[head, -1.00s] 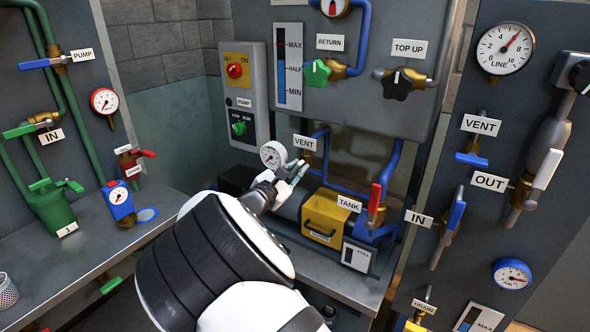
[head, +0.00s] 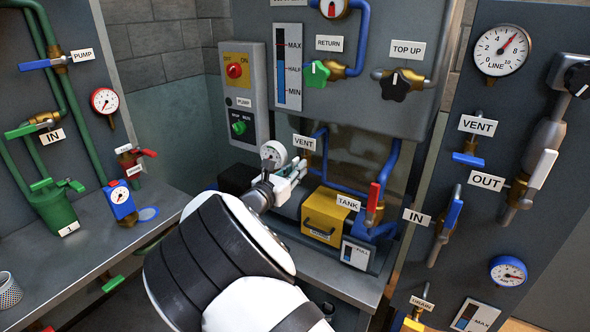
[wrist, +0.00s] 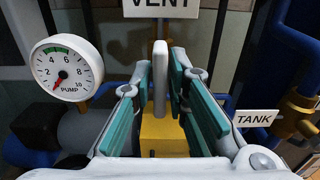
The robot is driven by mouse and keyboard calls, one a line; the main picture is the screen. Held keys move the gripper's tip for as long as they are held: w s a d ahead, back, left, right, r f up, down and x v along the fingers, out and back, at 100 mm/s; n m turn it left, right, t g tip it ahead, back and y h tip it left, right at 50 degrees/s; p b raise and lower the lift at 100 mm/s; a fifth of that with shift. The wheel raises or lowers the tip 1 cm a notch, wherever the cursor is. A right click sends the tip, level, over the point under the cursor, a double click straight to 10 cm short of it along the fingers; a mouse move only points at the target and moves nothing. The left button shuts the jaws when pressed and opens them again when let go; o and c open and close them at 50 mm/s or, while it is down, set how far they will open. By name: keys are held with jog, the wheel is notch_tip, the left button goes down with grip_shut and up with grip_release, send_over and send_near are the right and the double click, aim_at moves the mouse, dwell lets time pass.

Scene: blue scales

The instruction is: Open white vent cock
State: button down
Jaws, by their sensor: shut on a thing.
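The white vent cock's lever (wrist: 160,85) stands upright in the wrist view, below the VENT label (wrist: 163,4). My gripper (wrist: 160,78) is shut on the lever, with its teal-padded fingers on either side. In the head view my gripper (head: 290,178) is below the VENT label (head: 304,142) on the centre bench, in front of the tank unit. The lever is hard to tell from my pale fingers there. The cock's body is mostly hidden in the wrist view.
The pump gauge (wrist: 67,69) is close on the left of my gripper. The TANK label (wrist: 255,118) and blue pipes (wrist: 290,40) are on the right. A red lever (head: 374,197) stands right of the yellow box (head: 330,215). Another VENT label (head: 478,125) is on the right panel.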

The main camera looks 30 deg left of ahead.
jog(key=shift+w, duration=0.1)
jog(key=c, duration=1.7)
grip_release()
jog(key=s, duration=1.2)
jog(key=shift+a, duration=0.45)
